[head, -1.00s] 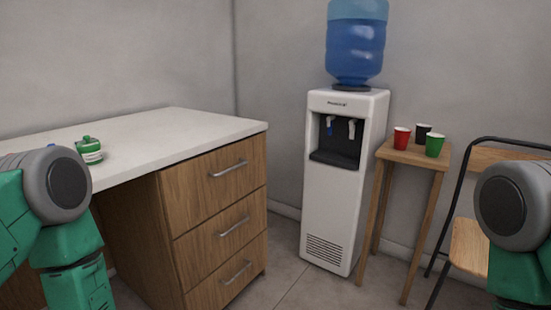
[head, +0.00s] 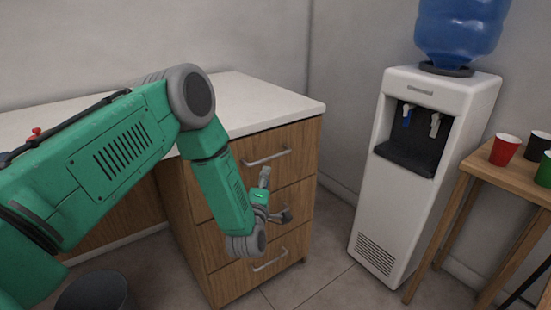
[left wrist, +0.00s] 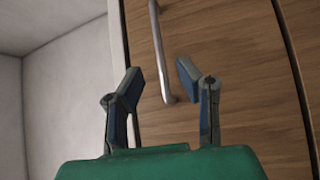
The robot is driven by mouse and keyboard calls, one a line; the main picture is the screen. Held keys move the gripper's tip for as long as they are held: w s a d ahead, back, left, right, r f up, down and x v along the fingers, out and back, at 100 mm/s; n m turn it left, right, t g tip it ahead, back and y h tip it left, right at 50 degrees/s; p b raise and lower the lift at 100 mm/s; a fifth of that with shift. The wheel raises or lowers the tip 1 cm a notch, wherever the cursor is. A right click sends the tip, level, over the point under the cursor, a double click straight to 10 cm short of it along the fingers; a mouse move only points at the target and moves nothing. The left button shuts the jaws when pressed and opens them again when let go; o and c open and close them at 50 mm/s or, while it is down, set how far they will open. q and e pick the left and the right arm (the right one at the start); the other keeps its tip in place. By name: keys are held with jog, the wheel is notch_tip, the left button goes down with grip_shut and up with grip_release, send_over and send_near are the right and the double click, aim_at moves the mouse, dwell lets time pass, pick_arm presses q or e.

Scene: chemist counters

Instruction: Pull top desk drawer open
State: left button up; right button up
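The top drawer (head: 300,140) of the wooden desk is shut, flush with the desk front. Its metal bar handle (head: 267,157) shows in the head view just above my left gripper (head: 265,180). In the left wrist view, my left gripper (left wrist: 158,82) is open with its two fingers apart. The handle also shows there (left wrist: 159,45), as an upright bar in line with the gap between the fingers, with the drawer's wood face (left wrist: 235,40) behind it. I cannot tell whether the fingers touch the handle. My right gripper is not in view.
Lower drawers with similar handles (head: 270,262) lie beneath. The white countertop (head: 265,100) overhangs above. A water dispenser (head: 395,190) stands to the right, beside a small wooden table (head: 505,174) with cups. A dark bin (head: 95,293) is at lower left. Floor before the dispenser is clear.

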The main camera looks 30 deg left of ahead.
aim_at(272, 157)
pick_arm(q)
jog(key=b+x, duration=0.1)
jog(key=x, duration=0.8)
jog(key=shift+w+d+f+b, duration=0.1)
jog(key=shift+f+b, duration=0.05)
jog(key=shift+b, duration=0.25)
jog(key=shift+w+a, duration=0.2)
jog(key=shift+w, duration=0.15)
jog(key=shift+c, duration=0.5)
jog(key=shift+d, duration=0.1)
grip_shut()
